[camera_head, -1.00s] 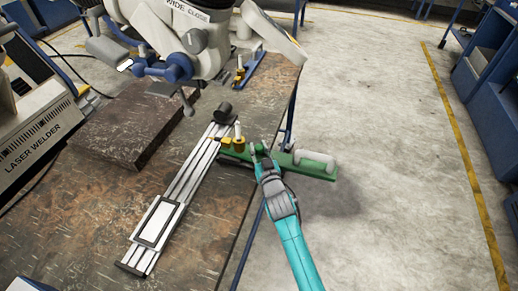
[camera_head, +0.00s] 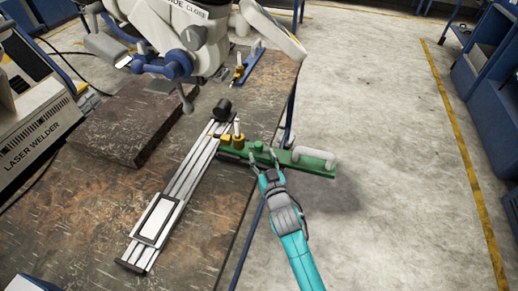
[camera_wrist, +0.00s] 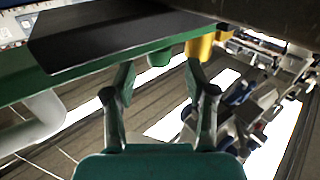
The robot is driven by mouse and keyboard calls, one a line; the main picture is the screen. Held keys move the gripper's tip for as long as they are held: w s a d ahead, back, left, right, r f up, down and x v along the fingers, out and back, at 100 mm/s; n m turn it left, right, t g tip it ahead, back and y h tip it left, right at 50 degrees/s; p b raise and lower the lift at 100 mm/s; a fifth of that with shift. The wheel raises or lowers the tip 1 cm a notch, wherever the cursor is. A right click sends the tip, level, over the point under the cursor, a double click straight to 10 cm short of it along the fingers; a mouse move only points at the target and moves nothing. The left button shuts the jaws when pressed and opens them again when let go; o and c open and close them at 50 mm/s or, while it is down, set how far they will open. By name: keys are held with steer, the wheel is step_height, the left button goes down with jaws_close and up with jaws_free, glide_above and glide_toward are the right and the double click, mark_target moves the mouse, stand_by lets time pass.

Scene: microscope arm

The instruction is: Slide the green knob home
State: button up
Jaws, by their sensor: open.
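The green knob (camera_head: 258,146) stands up from the green bar (camera_head: 300,167), which sticks out past the right edge of the table. In the wrist view the knob (camera_wrist: 158,58) is a short green stub on the bar, beyond and between my spread fingers. My gripper (camera_head: 263,156) is open and empty at the near side of the bar. In the wrist view my gripper (camera_wrist: 160,78) has a finger on each side of the knob's line, apart from it. A yellow block (camera_head: 238,142) sits left of the knob on the bar.
A grey handle (camera_head: 314,155) rises at the bar's right end. A metal rail (camera_head: 180,185) lies on the brown table (camera_head: 95,215), left of the bar. A white and blue machine arm (camera_head: 190,55) hangs behind. The floor at right is clear.

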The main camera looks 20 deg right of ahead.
steer(key=s, duration=0.6)
steer(key=shift+s+a, duration=0.15)
steer(key=shift+s, duration=0.15)
steer(key=s+f+g, duration=0.1)
steer(key=s+f, duration=0.2)
steer(key=s, duration=0.8)
steer(key=s+f+g, duration=0.1)
steer(key=s+f, duration=0.1)
steer(key=s, duration=0.9)
steer(key=s+r, duration=0.3)
steer(key=s, duration=0.7)
steer(key=s+r+g, duration=0.1)
steer(key=s+r, duration=0.3)
steer(key=s, duration=0.6)
steer(key=shift+d+r+y, duration=0.2)
steer(key=shift+d+y, duration=0.05)
steer(key=shift+y, duration=0.05)
